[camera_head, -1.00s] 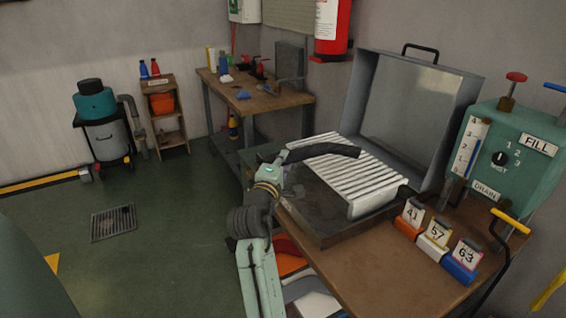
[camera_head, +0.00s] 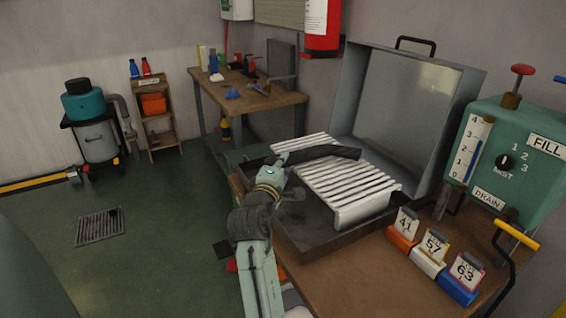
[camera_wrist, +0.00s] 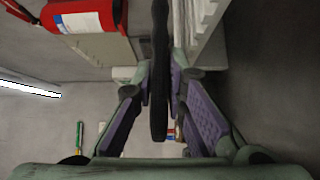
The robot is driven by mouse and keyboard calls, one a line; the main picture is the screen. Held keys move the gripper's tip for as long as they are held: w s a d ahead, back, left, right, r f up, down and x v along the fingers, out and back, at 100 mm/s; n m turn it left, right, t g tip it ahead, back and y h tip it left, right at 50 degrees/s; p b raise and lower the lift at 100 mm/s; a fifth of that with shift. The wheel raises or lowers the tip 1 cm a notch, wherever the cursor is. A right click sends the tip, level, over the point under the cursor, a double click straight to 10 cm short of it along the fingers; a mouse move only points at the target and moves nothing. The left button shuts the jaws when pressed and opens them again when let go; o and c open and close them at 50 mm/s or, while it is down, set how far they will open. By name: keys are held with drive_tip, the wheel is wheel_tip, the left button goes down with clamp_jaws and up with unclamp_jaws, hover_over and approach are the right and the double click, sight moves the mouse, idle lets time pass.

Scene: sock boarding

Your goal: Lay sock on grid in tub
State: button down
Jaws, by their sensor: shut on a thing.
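A long dark sock (camera_head: 330,152) is held in my gripper (camera_head: 283,166), extending to the right over the white slatted grid (camera_head: 352,183). In the wrist view the sock (camera_wrist: 159,85) hangs as a dark strip between the two purple-padded fingers, which are closed in on it. The grid sits in the open grey tub (camera_head: 305,232), whose lid (camera_head: 415,110) stands up behind. The sock crosses in front of the grid's far part; I cannot tell whether it touches the slats.
A green control box (camera_head: 510,155) stands right of the tub. Number cards (camera_head: 434,246) stand on coloured blocks at the bench's front right. A workbench (camera_head: 248,95) stands behind left. The floor at left is mostly clear.

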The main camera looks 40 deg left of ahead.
drive_tip(key=shift+f, duration=0.6)
drive_tip(key=c, duration=1.5)
unclamp_jaws()
drive_tip(key=shift+c, duration=0.2)
drive_tip(key=o, duration=0.3)
drive_tip(key=shift+o, duration=0.2)
drive_tip(key=shift+f+b, duration=0.15)
drive_tip(key=shift+b, duration=0.15)
drive_tip(key=shift+f, duration=0.4)
